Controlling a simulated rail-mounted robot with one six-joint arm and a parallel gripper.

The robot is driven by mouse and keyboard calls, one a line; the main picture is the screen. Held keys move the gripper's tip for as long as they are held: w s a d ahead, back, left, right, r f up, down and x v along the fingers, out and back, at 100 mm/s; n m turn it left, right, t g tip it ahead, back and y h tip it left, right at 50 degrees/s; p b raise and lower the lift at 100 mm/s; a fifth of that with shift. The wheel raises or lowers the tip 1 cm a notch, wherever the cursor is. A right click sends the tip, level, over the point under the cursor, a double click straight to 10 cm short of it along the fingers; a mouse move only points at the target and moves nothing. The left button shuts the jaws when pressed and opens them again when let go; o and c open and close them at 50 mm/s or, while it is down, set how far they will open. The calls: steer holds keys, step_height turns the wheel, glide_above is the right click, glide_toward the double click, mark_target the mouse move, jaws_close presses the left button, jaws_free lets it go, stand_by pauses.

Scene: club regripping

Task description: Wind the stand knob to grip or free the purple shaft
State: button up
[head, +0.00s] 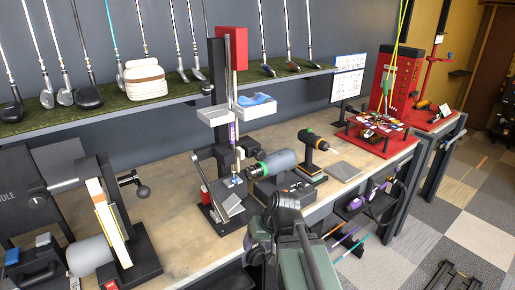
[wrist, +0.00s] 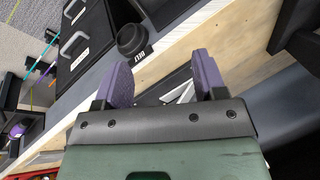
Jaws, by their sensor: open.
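The stand (head: 218,95), a black post with a red top block, stands on the bench left of centre in the head view. A thin upright shaft with a purple section (head: 232,133) runs down beside the post. A dark knob-like part (head: 251,147) sits just right of the shaft; I cannot tell for sure that it is the stand knob. My gripper (wrist: 164,70) shows in the wrist view with two purple pads wide apart and nothing held between them. Pale angled pieces show behind the gap. The shaft and knob cannot be made out in the wrist view.
A machine with a belt (head: 108,215) is at the left. A black cup (wrist: 133,40) lies beyond the left pad. Clubs line the shelf (head: 190,90).

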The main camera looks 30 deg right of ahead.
steer(key=w+d+r+n+t+y, duration=0.1)
steer(key=w+d+r+t+y, duration=0.1)
steer(key=w+d+r+t, duration=0.4)
steer(key=n+t+h, duration=0.2)
steer(key=n+t, duration=0.2)
steer(key=t, duration=0.5)
glide_toward(262, 155)
steer(key=w, duration=0.3)
steer(key=w+a, duration=0.1)
steer(key=w, duration=0.6)
steer(key=shift+w+a, duration=0.2)
steer(key=shift+a, duration=0.2)
steer(key=c, duration=0.9)
